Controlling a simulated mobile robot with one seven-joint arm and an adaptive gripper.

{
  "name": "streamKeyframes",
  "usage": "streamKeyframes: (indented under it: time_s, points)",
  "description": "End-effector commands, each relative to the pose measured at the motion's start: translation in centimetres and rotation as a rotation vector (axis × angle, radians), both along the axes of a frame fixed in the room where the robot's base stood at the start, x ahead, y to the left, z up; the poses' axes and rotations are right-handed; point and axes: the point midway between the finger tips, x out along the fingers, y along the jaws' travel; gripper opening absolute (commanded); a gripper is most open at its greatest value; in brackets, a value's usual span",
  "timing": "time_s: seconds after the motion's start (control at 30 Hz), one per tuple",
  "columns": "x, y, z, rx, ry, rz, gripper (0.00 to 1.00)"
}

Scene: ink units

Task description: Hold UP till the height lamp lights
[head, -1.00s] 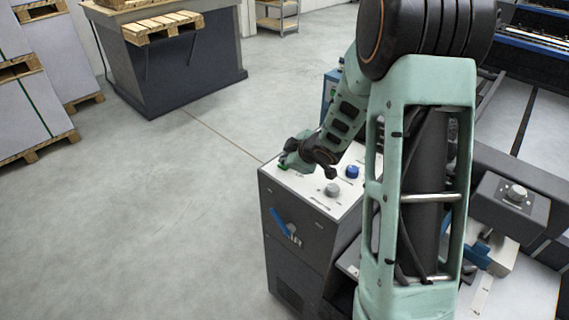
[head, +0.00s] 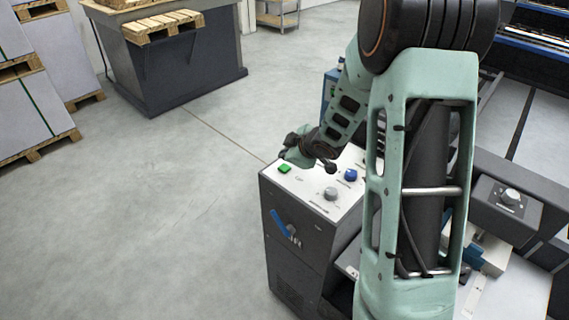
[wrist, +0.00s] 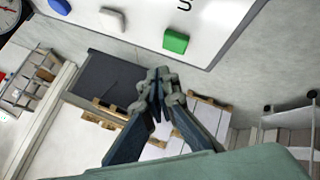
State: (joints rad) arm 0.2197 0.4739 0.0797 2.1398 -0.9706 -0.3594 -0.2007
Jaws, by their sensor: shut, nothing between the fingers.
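A control box has a white top panel (head: 305,193). On it are a green button (head: 285,169), a blue button (head: 350,175) and a grey knob-like button (head: 330,193). Their labels are too small to read, so I cannot tell which is UP. My gripper (head: 293,146) is at the panel's far edge, behind the green button and apart from it. The wrist view shows my gripper's fingers (wrist: 157,90) shut and empty. There the green button (wrist: 175,41) lies beyond the fingertips, with the grey and blue ones to its left. I cannot make out a height lamp.
A machine with a dark knob housing (head: 508,200) stands at the right, partly behind my arm. Stacked pallets (head: 35,148) and a dark bench (head: 170,70) stand at the back left. The floor between is clear.

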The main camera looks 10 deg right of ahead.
Motion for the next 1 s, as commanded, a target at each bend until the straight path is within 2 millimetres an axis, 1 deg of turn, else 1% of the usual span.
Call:
streamKeyframes:
  time_s: [0.03, 0.27, 0.73, 0.83, 0.93, 0.97, 1.0]
  points:
    - [0.0, 0.0, 1.1, 0.0, 0.0, 0.0, 0.0]
    - [0.0, 0.0, 3.2, 0.0, 0.0, 0.0, 0.0]
    - [0.0, 0.0, 3.2, 0.0, 0.0, 0.0, 0.0]
    - [0.2, -0.1, 3.4, 0.001, -0.003, -0.011, 0.0]
    - [1.4, -0.9, 4.7, 0.014, -0.021, -0.078, 0.0]
    - [2.0, -1.2, 5.5, 0.023, -0.031, -0.112, 0.0]
    - [2.8, -1.9, 6.7, 0.041, -0.047, -0.169, 0.0]
